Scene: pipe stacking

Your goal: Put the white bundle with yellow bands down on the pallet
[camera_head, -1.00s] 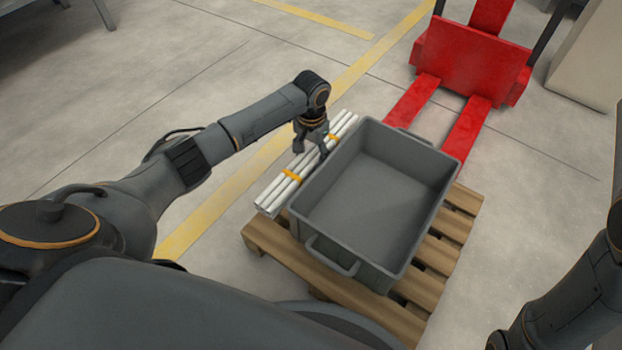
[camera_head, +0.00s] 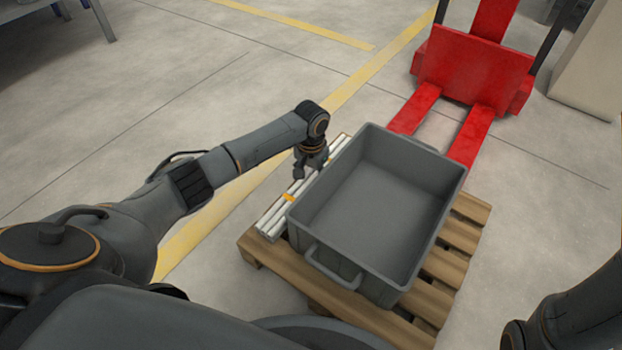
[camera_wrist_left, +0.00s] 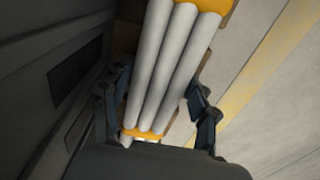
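The white bundle (camera_head: 272,218), several pale pipes with yellow bands, lies lengthwise beside the left wall of the grey crate, low at the pallet's left edge. Its far part is partly hidden by my gripper. The pallet (camera_head: 262,249) shows its wooden slats under the crate. My left gripper (camera_head: 306,173) is over the bundle. In the left wrist view, the bundle (camera_wrist_left: 165,75) runs between the two fingers (camera_wrist_left: 158,85), whose tips are close against its sides. Whether the bundle's underside touches the slats is hidden. My right gripper is out of view; only part of that arm shows.
The grey crate (camera_head: 327,262) takes up most of the pallet, and its left wall stands close beside the bundle. A red pallet truck (camera_head: 474,68) has its forks at the far side of the pallet. Open floor (camera_head: 120,120) lies to the left.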

